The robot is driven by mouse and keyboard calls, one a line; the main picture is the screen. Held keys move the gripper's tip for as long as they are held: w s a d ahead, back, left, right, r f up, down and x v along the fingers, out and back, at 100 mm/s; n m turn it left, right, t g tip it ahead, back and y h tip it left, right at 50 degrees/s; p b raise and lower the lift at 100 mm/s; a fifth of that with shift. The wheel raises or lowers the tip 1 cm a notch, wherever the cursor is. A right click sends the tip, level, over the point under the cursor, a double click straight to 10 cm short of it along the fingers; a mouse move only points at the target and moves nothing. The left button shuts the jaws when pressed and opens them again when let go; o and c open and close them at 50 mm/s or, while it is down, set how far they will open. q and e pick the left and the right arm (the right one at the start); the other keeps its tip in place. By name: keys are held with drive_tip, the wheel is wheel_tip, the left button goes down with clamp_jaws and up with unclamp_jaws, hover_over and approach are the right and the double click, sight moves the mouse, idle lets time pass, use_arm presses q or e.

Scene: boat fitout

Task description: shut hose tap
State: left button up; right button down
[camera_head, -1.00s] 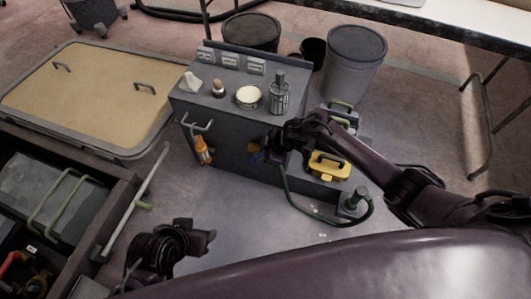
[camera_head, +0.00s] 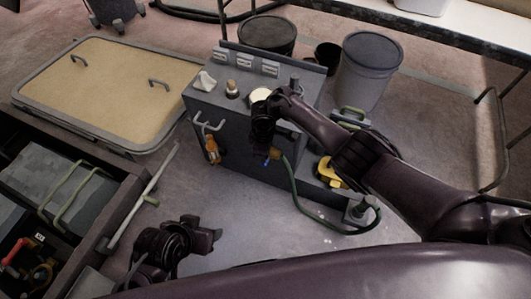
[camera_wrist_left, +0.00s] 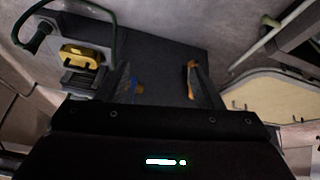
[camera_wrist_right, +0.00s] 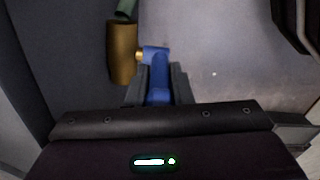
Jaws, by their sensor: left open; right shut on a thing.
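The hose tap has a brass body (camera_wrist_right: 122,55) with a green hose (camera_wrist_right: 127,10) joined to it and a blue lever (camera_wrist_right: 157,58). In the head view the brass part (camera_head: 275,153) and the lever (camera_head: 267,161) show at the grey cabinet's front. My right gripper (camera_wrist_right: 157,82) is shut on the blue lever, which stands out between its fingers. In the head view my right gripper (camera_head: 262,142) hides part of the tap. My left gripper (camera_head: 212,238) is open and empty, apart from the cabinet; its fingers (camera_wrist_left: 164,85) show spread in the left wrist view.
The grey cabinet (camera_head: 225,135) carries several small items on top. An orange bottle (camera_head: 211,150) hangs at its front left. The hose (camera_head: 295,195) loops over the floor.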

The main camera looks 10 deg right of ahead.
use_arm(q)
drive_tip(key=shift+s+d, duration=0.1)
drive_tip(key=shift+d, duration=0.05)
use_arm(e)
drive_tip(key=shift+d, duration=0.1)
drive_tip(key=c, duration=1.6)
unclamp_jaws()
drive_tip(key=shift+o, duration=0.2)
wheel_tip(320, 180, up, 7)
drive_tip(key=p, duration=0.4)
drive_tip(key=shift+r, duration=0.35)
use_arm(q)
drive_tip(key=a+g, duration=0.1)
drive_tip(key=s+a+r+g+y, duration=0.1)
drive_tip(key=a, duration=0.1)
drive_tip(key=s+a+n, duration=0.1)
drive_tip(key=a, duration=0.1)
drive_tip(key=shift+a+r+g+y, duration=0.2)
drive_tip(key=shift+g+y, duration=0.2)
use_arm(e)
drive_tip(key=shift+a, duration=0.2)
